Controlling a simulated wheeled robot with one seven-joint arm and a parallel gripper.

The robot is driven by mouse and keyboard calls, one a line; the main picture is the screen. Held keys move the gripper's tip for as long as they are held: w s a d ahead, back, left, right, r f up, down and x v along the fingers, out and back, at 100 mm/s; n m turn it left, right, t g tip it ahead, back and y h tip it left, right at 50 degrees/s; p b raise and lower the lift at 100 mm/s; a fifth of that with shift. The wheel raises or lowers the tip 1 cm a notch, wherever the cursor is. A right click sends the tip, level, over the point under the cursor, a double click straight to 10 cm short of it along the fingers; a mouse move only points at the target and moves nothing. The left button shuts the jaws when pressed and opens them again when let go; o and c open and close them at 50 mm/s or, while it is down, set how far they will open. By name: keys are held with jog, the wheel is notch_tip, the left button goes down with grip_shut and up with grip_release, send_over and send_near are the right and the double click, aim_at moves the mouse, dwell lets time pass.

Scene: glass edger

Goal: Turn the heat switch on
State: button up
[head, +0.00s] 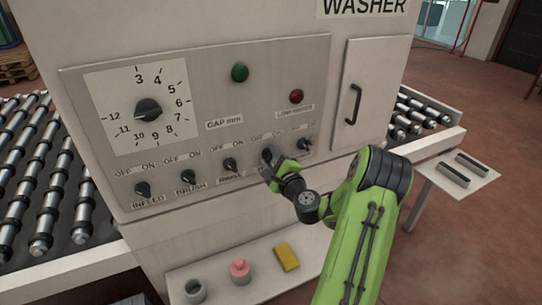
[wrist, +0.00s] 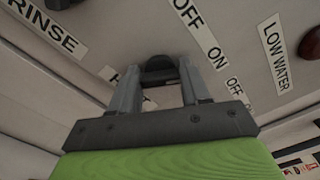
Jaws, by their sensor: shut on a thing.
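The control panel (head: 215,105) has a row of black rotary switches with OFF and ON labels. My gripper (head: 271,160) is at the fourth switch from the left, between the rinse switch (head: 230,165) and the rightmost switch (head: 304,144). In the wrist view my gripper (wrist: 160,82) has its fingers on both sides of a black knob (wrist: 160,64), shut on it. The label beneath begins with H and is mostly hidden by a finger, so this looks like the heat switch. Its OFF/ON label (wrist: 199,32) shows above. The knob's pointing direction cannot be told.
The infeed switch (head: 142,190) and brush switch (head: 188,177) are farther left. A large dial (head: 148,110), green button (head: 240,72) and red button (head: 296,96) are above. A shelf below holds a grey cup (head: 195,291), pink object (head: 239,271) and yellow block (head: 286,257).

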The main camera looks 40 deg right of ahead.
jog(key=shift+f+m, duration=0.1)
jog(key=shift+m, duration=0.6)
jog(key=o, duration=1.1)
jog(key=shift+c, duration=0.2)
jog(key=b+v, duration=1.3)
jog(key=v, duration=0.2)
jog(key=shift+s, duration=0.4)
jog(key=shift+a, duration=0.15)
